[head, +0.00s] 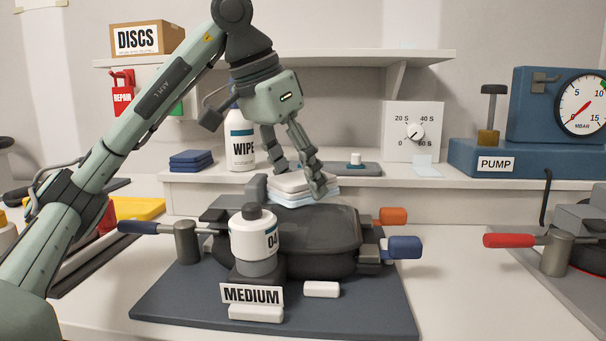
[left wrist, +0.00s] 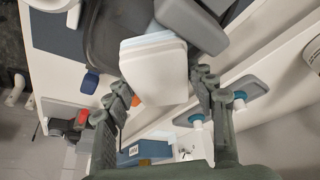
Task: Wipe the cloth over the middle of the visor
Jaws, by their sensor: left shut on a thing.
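My left gripper (head: 299,180) comes down from above, its fingers shut on the cloth (head: 293,186), a folded white pad with a pale blue layer. In the left wrist view the white cloth (left wrist: 155,75) sits between the two fingers. The visor appears to be the dark, smooth, rounded piece (head: 325,240) on the dark mat. The cloth is over its far upper edge; I cannot tell whether they touch. A white bottle (head: 252,235) hides part of its front left. My right gripper is not in view.
The bottle stands on a block labelled MEDIUM (head: 252,296). A blue-handled clamp (head: 187,240) stands left, and orange (head: 392,216) and blue (head: 404,247) knobs jut out right. Behind is a raised shelf with a WIPE bottle (head: 241,145). The white bench at front right is clear.

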